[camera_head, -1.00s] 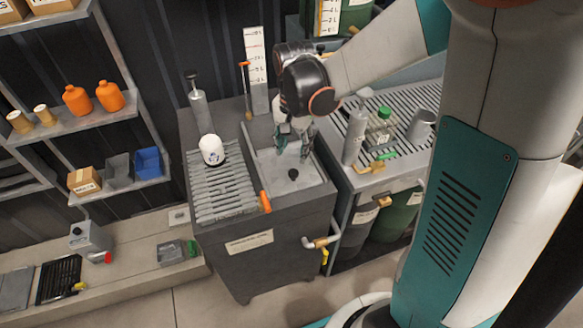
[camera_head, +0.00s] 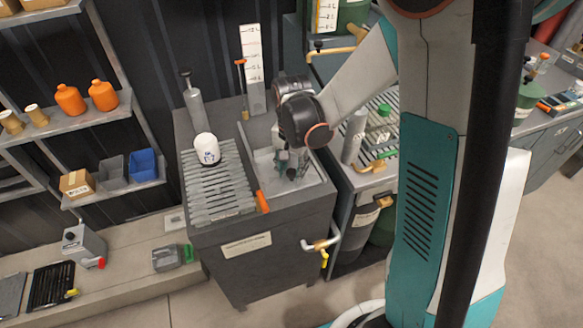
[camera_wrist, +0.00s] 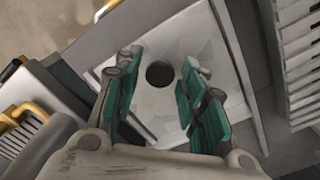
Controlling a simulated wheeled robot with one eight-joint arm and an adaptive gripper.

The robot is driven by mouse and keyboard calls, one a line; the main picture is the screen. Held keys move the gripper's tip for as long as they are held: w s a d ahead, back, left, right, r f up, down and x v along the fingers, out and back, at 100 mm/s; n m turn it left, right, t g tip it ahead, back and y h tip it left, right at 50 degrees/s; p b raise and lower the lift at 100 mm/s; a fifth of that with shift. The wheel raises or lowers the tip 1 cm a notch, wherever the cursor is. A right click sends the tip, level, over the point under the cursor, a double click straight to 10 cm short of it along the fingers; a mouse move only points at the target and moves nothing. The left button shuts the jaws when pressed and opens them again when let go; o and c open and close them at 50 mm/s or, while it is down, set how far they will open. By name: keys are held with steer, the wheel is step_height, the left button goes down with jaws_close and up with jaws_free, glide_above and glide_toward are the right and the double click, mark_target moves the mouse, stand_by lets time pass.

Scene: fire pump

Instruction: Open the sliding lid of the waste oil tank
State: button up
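The waste oil tank looks to be the grey cabinet (camera_head: 290,240) with a label plate, in the middle of the head view. Its top has a ribbed grate (camera_head: 218,190) on the left and a pale recessed panel (camera_head: 312,180) on the right. The panel has a dark round spot (camera_wrist: 160,74), knob or hole I cannot tell, seen in the wrist view. My gripper (camera_head: 291,170) is over the panel, pointing down. In the wrist view its teal fingers are apart on either side of the spot, holding nothing. In the head view it hides the spot.
A white filter (camera_head: 207,149) stands on the grate, and an orange handle (camera_head: 262,201) is at its front right corner. A second slatted bench with a grey cylinder (camera_head: 353,137) and a green-capped bottle (camera_head: 378,125) is close on the right. A tap (camera_head: 322,244) juts out in front.

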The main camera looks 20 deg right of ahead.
jaws_close()
steer(key=w, duration=1.5)
steer(key=shift+w, duration=0.4)
steer(key=shift+o, duration=2.4)
jaws_free()
steer(key=shift+r, duration=0.15)
step_height(320, 180, up, 12)
